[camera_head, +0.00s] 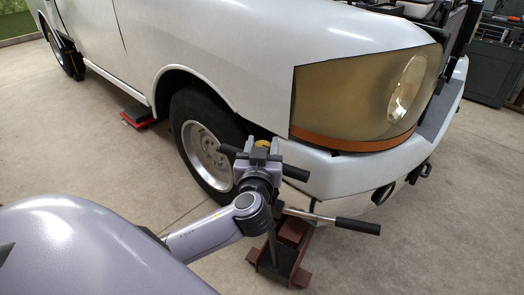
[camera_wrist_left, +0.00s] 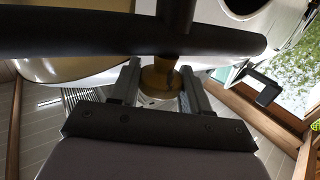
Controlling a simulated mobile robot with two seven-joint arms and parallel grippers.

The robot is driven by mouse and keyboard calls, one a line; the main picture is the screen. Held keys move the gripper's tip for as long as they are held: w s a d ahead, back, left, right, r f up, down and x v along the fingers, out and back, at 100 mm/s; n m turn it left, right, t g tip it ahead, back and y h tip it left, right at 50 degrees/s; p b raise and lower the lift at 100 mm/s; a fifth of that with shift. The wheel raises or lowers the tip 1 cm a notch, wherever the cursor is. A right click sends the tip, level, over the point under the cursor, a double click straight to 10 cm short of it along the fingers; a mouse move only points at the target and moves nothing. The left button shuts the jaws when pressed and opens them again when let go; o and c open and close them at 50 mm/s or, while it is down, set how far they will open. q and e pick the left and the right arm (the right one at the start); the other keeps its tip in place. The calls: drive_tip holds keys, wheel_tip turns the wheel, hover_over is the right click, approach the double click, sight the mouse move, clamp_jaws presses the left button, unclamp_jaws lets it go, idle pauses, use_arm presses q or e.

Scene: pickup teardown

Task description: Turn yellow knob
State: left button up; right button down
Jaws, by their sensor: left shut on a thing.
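The yellow knob (camera_head: 263,143) is a small spot at the tips of my left gripper (camera_head: 262,150) in the head view, beside the front of the white pickup. In the left wrist view the round yellow knob (camera_wrist_left: 160,82) sits between the two fingers of my left gripper (camera_wrist_left: 158,85), which is shut on it. A black bar handle (camera_head: 295,172) runs crosswise at the knob. The same bar (camera_wrist_left: 80,35) spans the top of the wrist view. My gripper and wrist hide most of what is under the knob. My right gripper is not in view.
The white pickup (camera_head: 230,45) stands just beyond my arm, with its front wheel (camera_head: 200,145) and bumper close by. A red-brown stand (camera_head: 292,232) and a lever with a black grip (camera_head: 357,226) are below right. Concrete floor (camera_head: 430,240) is clear at right.

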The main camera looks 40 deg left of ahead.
use_arm(q)
drive_tip(key=shift+r+t, duration=0.25)
drive_tip(key=shift+t, duration=0.05)
drive_tip(key=shift+r, duration=0.1)
drive_tip(key=o, duration=1)
drive_tip(key=shift+a, duration=0.1)
